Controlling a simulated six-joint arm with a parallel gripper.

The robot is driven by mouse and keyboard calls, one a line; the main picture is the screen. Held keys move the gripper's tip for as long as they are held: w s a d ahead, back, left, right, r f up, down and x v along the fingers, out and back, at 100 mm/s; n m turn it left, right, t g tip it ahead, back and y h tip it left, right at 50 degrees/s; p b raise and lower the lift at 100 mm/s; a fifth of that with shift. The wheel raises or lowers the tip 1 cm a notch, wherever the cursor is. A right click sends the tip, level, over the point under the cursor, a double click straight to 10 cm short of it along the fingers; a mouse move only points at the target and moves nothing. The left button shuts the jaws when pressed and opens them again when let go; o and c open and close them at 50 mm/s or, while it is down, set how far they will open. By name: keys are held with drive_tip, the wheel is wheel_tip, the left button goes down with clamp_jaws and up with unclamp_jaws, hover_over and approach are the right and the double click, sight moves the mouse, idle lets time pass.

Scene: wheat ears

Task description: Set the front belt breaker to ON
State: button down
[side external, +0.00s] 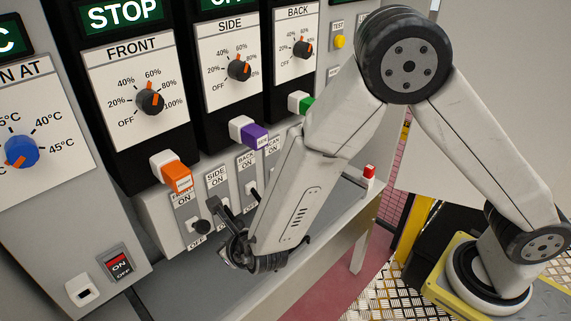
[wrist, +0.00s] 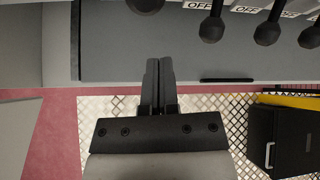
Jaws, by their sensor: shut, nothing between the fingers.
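The front belt breaker is a black round-knobbed lever (side external: 201,227) on a pale plate marked ON and OFF, below the orange FRONT tag (side external: 177,179) in the side view. Its knob stands out over the lower part of the plate, near OFF. My gripper (side external: 219,206) is just right of this knob, partly covering the SIDE breaker. I cannot tell whether it touches the knob. In the wrist view my gripper's fingers (wrist: 158,75) are together and empty. A black knob (wrist: 146,6) is cut by the top edge, beyond the fingertips.
The SIDE plate (side external: 216,178) and BACK plate (side external: 246,164) stand close to the right. More black knobs (wrist: 211,28) line the top of the wrist view. FRONT dial (side external: 150,101) is above. A red-marked ON/OFF switch (side external: 119,265) is at lower left. A grey ledge runs below the levers.

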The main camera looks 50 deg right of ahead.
drive_tip(key=s+r, duration=0.3)
drive_tip(key=r, duration=0.3)
drive_tip(key=shift+a+r, duration=0.2)
drive_tip(key=shift+r, duration=0.2)
drive_tip(key=s+d+n+g, duration=0.3)
drive_tip(key=s+d+n, duration=0.2)
drive_tip(key=d+n, duration=0.6)
drive_tip(key=s+d+r+n+g, duration=0.1)
drive_tip(key=s+d+n+g, duration=0.3)
drive_tip(key=d+n, duration=0.7)
drive_tip(key=s+n, duration=0.1)
drive_tip(key=n, duration=1.1)
drive_tip(key=shift+s+d+r+g+y, duration=0.3)
drive_tip(key=shift+s+d+y, duration=0.1)
drive_tip(key=shift+w+a, duration=0.1)
